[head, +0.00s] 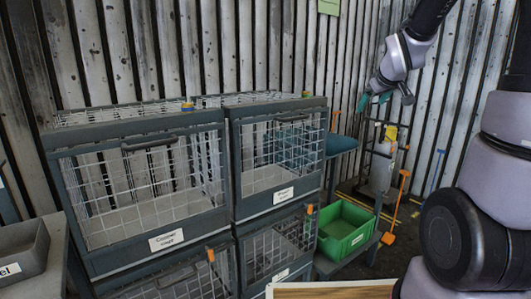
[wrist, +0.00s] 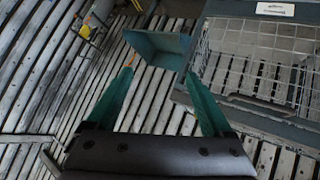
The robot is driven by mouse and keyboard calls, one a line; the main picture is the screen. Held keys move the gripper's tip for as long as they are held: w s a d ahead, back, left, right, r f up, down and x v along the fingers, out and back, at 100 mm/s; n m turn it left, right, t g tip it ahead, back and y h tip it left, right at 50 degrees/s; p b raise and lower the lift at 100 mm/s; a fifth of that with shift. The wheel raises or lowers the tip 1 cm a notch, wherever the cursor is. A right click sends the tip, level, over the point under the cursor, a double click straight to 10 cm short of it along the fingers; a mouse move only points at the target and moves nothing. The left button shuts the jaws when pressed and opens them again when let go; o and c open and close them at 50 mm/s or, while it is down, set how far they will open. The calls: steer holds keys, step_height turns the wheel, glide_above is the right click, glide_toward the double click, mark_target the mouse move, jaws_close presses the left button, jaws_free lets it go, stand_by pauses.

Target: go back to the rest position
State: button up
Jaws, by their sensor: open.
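My gripper (head: 384,98) is raised at the upper right of the head view, in front of the corrugated wall and above the green bin's side of the cages. In the wrist view its two green fingers (wrist: 158,95) are spread wide with nothing between them. The gripper is open and empty. Beyond the fingertips in the wrist view a teal bin (wrist: 160,48) shows, apart from them.
Stacked wire cages (head: 140,190) with labels fill the left and middle. A green bin (head: 343,228) sits on a low shelf to their right. A grey bin (head: 22,250) is at far left. A yellow-topped cylinder (head: 383,160) stands by the wall (head: 240,45).

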steer(key=s+a+r+m+g+y, duration=0.1)
steer(key=s+a+m, duration=0.1)
steer(key=s, duration=0.6)
steer(key=s+a+r+m+g+y, duration=0.1)
steer(key=s+a+r+m, duration=0.1)
steer(key=s, duration=0.7)
steer(key=s+a+r+m+g, duration=0.1)
steer(key=s+a+m, duration=0.2)
steer(key=s, duration=0.6)
steer(key=shift+s+a+r+m+y, duration=0.15)
steer(key=shift+a+r+m+y, duration=0.2)
steer(key=shift+a, duration=0.3)
